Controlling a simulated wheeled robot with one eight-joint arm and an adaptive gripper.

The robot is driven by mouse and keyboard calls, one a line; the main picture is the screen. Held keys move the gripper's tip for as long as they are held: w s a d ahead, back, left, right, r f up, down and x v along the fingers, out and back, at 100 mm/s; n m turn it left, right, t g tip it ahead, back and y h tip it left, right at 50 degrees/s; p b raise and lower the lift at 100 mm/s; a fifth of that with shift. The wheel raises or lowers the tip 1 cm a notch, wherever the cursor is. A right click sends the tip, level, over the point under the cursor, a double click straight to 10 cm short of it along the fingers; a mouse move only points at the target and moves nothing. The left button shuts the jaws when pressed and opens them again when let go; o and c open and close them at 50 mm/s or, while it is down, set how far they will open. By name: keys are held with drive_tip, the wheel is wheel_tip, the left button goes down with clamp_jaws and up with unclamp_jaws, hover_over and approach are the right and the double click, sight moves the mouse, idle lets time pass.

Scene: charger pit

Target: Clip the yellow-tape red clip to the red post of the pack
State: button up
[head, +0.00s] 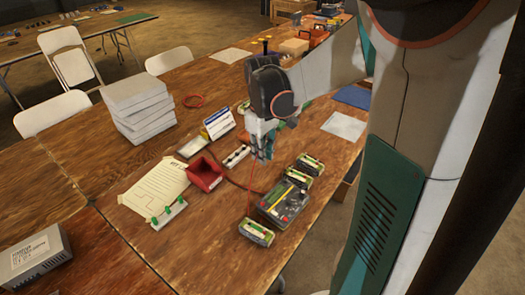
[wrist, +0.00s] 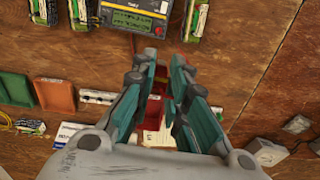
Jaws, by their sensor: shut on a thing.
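My gripper (head: 264,150) hangs above the table, over the area behind the charger (head: 283,203). In the wrist view its teal fingers (wrist: 164,62) are close together. A thin red lead runs down from the gripper towards the charger's left side. The red post cannot be told at this size. My gripper is apart from the packs.
A red bin (head: 205,174), a white strip (head: 237,156), a paper sheet (head: 155,190) and a green-knobbed rack (head: 168,213) lie left of the gripper. White stacked boxes (head: 138,103) stand farther back. A grey power box (head: 34,262) is at the lower left. Bare wood lies between.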

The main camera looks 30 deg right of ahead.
drive_tip(key=s+a+p, duration=0.2)
drive_tip(key=s+a, duration=0.3)
drive_tip(key=s, duration=0.4)
wheel_tip(320, 180, down, 14)
drive_tip(key=b, duration=1.1)
drive_tip(key=shift+a+r, duration=0.2)
drive_tip(key=shift+f, duration=0.15)
drive_tip(key=shift+f+b, duration=1.15)
drive_tip(key=shift+b, duration=0.05)
drive_tip(key=shift+f, duration=2.2)
drive_tip(key=shift+f, duration=0.2)
drive_tip(key=o, duration=0.9)
